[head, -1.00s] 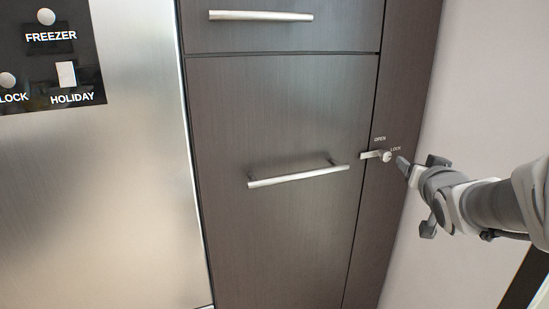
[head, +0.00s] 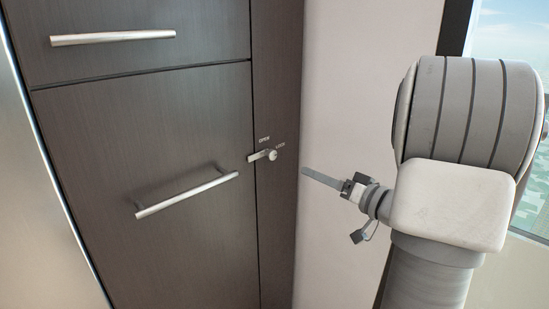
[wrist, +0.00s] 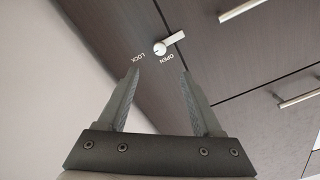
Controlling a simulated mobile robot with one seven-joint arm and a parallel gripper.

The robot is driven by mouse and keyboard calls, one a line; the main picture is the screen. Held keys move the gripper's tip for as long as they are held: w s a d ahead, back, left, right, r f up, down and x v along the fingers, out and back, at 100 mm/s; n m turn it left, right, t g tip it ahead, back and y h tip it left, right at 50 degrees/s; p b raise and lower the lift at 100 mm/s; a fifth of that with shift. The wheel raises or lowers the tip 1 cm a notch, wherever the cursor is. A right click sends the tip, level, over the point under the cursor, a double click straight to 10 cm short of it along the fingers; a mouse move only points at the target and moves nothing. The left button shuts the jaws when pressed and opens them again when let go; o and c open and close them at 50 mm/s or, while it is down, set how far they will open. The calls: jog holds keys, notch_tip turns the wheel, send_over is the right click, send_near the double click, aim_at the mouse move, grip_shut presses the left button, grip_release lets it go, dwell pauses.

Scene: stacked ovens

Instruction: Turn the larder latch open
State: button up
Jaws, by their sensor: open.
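The larder latch (head: 263,155) is a small silver lever with a round pivot on the dark strip right of the larder door (head: 150,190). Its lever points left, over the door's edge. OPEN is printed above it and LOCK to its right. In the wrist view the latch (wrist: 168,44) shows upside down, just beyond the fingertips. My gripper (head: 306,171) is right of the latch and a little lower in the head view, apart from it. In the wrist view my gripper (wrist: 160,72) has its two fingers spread, with nothing between them.
The door has a silver bar handle (head: 187,194). A drawer above has another handle (head: 113,37). A pale wall (head: 335,100) stands close on the right of the cabinet, and a window (head: 508,45) is at far right.

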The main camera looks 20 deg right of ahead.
aim_at(273, 156)
jog(key=b+x, duration=0.2)
jog(key=x, duration=1.2)
jog(key=shift+w, duration=0.2)
grip_shut()
